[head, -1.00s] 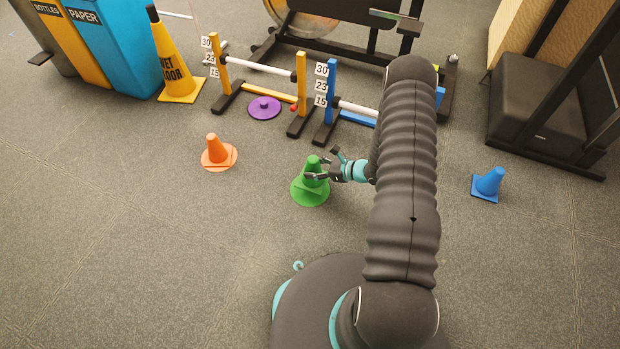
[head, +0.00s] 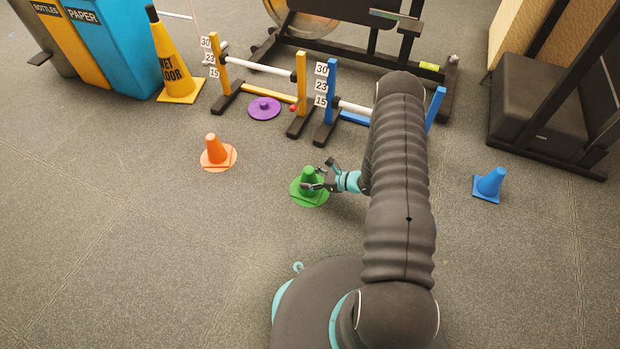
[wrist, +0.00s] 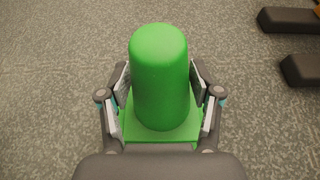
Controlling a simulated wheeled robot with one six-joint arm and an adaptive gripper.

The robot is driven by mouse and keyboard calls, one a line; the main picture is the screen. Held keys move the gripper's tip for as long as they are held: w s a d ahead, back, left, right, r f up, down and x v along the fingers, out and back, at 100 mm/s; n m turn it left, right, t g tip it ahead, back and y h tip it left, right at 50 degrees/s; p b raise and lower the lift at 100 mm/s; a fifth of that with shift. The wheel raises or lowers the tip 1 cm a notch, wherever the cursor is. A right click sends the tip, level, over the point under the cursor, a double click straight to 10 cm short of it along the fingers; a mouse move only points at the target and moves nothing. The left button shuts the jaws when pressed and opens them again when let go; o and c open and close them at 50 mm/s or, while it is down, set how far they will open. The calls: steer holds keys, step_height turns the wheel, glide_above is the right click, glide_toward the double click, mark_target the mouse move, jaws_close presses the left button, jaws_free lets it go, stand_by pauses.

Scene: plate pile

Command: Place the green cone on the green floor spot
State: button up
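The green cone (head: 307,174) stands upright over the round green floor spot (head: 312,203), whose rim shows around it. Its square base looks down on the spot or very close to it; I cannot tell if it touches. My gripper (head: 320,176) reaches in from the right, low, with its fingers on two sides of the cone. In the wrist view the cone (wrist: 159,75) fills the space between my fingers (wrist: 160,90), and the pads lie against or very near its sides. The spot is hidden in the wrist view.
An orange cone (head: 213,151) stands on an orange spot to the left, and a blue cone (head: 489,183) to the right. A purple disc (head: 264,107), low hurdles (head: 300,95) and a yellow wet floor cone (head: 175,65) are behind. The floor around the green spot is clear.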

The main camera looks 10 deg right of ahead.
steer(key=shift+o, duration=0.9)
steer(key=shift+r, duration=0.15)
steer(key=p+v, duration=0.1)
steer(key=v, duration=1.1)
steer(key=s+a+r+n+g+h, duration=0.1)
steer(key=a+r+n+g, duration=0.2)
steer(key=r, duration=0.7)
steer(key=s+a+r+n+g, duration=0.25)
steer(key=r+n, duration=0.35)
steer(key=r, duration=0.3)
steer(key=a+r+n+g+h, duration=0.1)
steer(key=a+r+n, duration=0.3)
steer(key=r, duration=0.6)
steer(key=s+r+n+t+h, duration=0.4)
steer(key=s+r+n+h, duration=0.5)
steer(key=s+r, duration=1)
steer(key=shift+s+d+r+n, duration=0.25)
steer(key=shift+s+n, duration=0.45)
steer(key=shift+n, duration=0.9)
